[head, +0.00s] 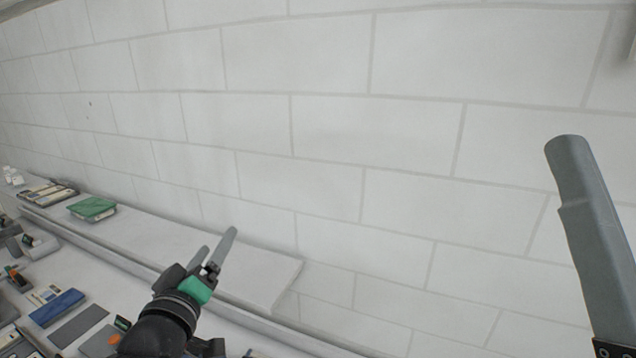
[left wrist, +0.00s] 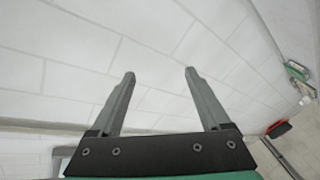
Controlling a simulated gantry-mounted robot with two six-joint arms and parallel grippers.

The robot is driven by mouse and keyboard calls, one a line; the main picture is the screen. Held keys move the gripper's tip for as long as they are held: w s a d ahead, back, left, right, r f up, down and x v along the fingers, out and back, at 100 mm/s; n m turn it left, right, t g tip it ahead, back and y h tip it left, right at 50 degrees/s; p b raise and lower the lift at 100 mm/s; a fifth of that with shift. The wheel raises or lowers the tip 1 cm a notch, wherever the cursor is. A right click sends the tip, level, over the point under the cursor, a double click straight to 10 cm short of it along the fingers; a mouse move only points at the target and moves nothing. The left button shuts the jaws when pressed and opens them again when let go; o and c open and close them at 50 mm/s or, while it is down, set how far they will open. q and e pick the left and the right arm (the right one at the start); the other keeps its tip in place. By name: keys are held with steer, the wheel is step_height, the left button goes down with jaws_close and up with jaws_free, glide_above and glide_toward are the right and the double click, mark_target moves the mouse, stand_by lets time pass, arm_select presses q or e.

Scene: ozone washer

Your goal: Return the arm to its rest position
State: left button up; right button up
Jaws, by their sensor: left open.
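My left gripper (head: 217,242) is raised in front of the white block wall at the lower middle of the head view. In the left wrist view its two grey fingers (left wrist: 159,74) stand wide apart with nothing between them. At the right edge of the head view, one large grey finger of my right gripper (head: 580,180) shows close up. Its other finger is out of view, so its opening cannot be told.
A pale ledge (head: 170,243) runs along the wall, with a green book-like item (head: 92,208) on it. A blue item (head: 57,307) and a grey flat pad (head: 78,326) lie on the bench at lower left. The space around the left fingers looks clear.

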arm_select(q)
steer(key=s+r+m+t+h, duration=0.1)
steer(key=s+r+m+t, duration=0.6)
steer(key=s+r, duration=1.6)
steer(key=shift+s+d+m+t, duration=0.25)
steer(key=shift+s+m+t, duration=0.25)
steer(key=shift+t, duration=0.7)
steer(key=shift+s, duration=0.1)
